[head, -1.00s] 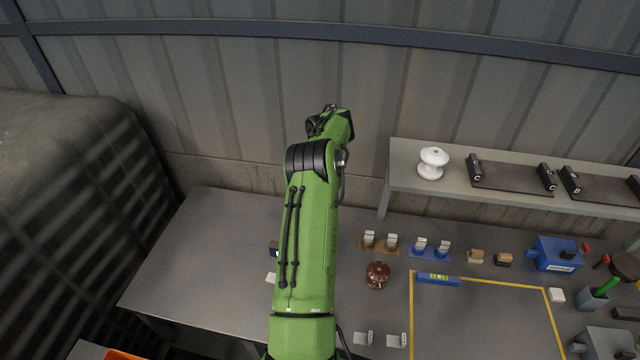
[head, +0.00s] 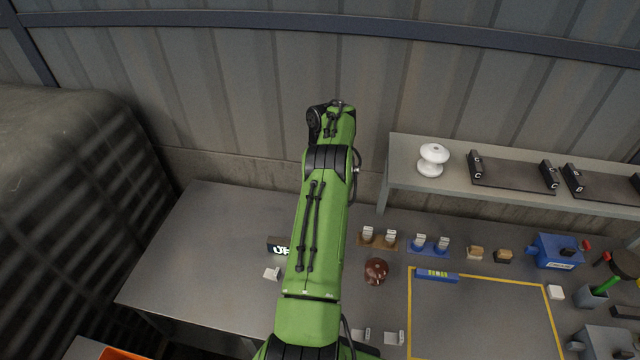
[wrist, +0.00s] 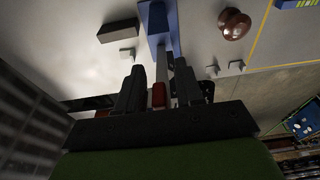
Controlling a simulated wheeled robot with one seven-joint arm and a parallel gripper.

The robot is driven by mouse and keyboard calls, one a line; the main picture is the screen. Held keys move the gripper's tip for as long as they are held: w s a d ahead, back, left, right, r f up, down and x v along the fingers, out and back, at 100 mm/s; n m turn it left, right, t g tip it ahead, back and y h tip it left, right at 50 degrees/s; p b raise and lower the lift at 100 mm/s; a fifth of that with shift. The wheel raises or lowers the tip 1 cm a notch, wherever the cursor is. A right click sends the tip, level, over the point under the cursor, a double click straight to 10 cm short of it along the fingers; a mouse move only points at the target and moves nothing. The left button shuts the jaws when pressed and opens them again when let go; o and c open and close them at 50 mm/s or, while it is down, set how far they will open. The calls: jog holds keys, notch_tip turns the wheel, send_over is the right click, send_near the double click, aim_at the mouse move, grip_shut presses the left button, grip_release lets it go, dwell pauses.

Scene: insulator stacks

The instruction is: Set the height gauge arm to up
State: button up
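The height gauge (wrist: 156,19) shows in the wrist view as a blue body with a long grey arm (wrist: 163,68) ending in a red tip (wrist: 158,95). My gripper (wrist: 157,83) has its two dark fingers apart, one on each side of this gauge arm near the red tip. I see gaps beside the tip; I cannot tell whether either finger touches it. In the head view my green arm hides the gauge and my gripper. A dark sign (head: 279,245), partly covered by my arm, shows white letters that seem to read UP.
A small white block (head: 271,273) lies near the sign. A brown knobbed object (head: 375,271) stands right of my arm. A raised shelf (head: 405,187) with a white insulator (head: 432,160) is at the back right. The left of the table (head: 200,255) is clear.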

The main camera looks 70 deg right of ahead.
jog(key=shift+r, duration=0.1)
notch_tip(320, 180, up, 7)
jog(key=d, duration=0.1)
jog(key=shift+w+d+r, duration=0.15)
jog(key=shift+d, duration=0.1)
dwell(0.7)
